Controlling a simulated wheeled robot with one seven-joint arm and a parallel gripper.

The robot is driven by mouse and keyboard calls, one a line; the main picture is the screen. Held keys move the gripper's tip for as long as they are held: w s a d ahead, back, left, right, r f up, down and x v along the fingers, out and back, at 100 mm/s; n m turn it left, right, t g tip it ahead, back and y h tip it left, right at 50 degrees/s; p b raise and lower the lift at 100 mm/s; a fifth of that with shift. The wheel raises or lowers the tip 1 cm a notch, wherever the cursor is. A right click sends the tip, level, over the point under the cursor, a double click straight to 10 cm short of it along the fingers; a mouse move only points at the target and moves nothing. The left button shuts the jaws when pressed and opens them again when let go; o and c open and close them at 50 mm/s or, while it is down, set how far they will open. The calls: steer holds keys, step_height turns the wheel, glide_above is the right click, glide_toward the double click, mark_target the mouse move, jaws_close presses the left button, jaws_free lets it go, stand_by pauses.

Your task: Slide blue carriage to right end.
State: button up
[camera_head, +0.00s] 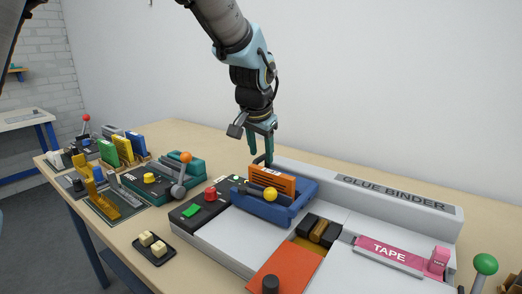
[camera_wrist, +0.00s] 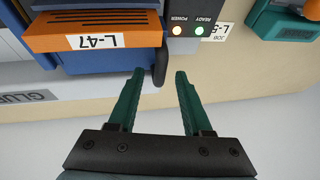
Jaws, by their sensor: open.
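The blue carriage (camera_head: 268,209) sits at the left end of the grey glue binder (camera_head: 365,195), with an orange block (camera_head: 272,180) labelled L-47 in it and a yellow knob (camera_head: 270,194) at its front. In the wrist view the orange block (camera_wrist: 95,33) and part of the blue carriage (camera_wrist: 100,62) fill the upper left. My gripper (camera_head: 262,153) is open and points down behind the carriage. In the wrist view the fingertips (camera_wrist: 160,74) stand on either side of a dark upright handle (camera_wrist: 161,65), with gaps visible; contact cannot be told.
A control panel (camera_head: 205,200) with red and green buttons adjoins the binder's left end. Right of the carriage are a dark clamp-like block (camera_head: 318,231), an orange plate (camera_head: 285,268) and a pink tape piece (camera_head: 390,252). A teal machine with an orange-knobbed lever (camera_head: 186,158) stands left.

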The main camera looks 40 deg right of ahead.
steer(key=shift+w+f, duration=0.1)
steer(key=shift+f, duration=0.1)
jaws_close()
stand_by(0.3)
stand_by(1.1)
